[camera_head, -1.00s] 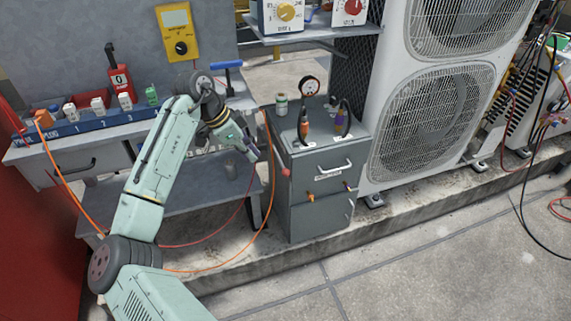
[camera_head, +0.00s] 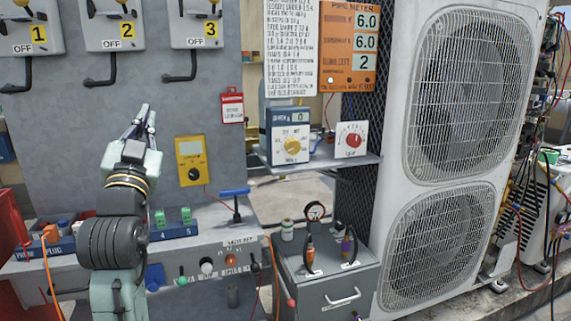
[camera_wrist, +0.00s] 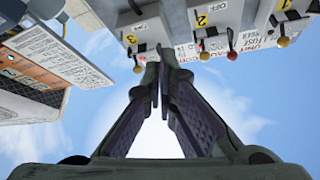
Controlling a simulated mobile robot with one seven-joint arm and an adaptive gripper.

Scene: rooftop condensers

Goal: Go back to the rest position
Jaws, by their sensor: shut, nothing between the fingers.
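My gripper (camera_head: 143,122) points upward at the left of the head view, in front of the grey panel (camera_head: 205,110). Its fingers are shut with nothing between them. In the wrist view the fingertips (camera_wrist: 160,75) meet against blue sky. Switch boxes labelled 1 (camera_head: 33,28), 2 (camera_head: 112,22) and 3 (camera_head: 197,20) hang above on the panel, each showing an OFF label and a lever. My gripper is apart from them in the head view. My arm hides part of the bench.
A yellow multimeter (camera_head: 191,160) hangs on the panel, above the bench front (camera_head: 215,240). A grey cabinet (camera_head: 325,285) carries a gauge (camera_head: 316,212) and hoses. A shelf (camera_head: 335,162) holds a blue meter (camera_head: 290,135). A large condenser (camera_head: 395,150) fills the right.

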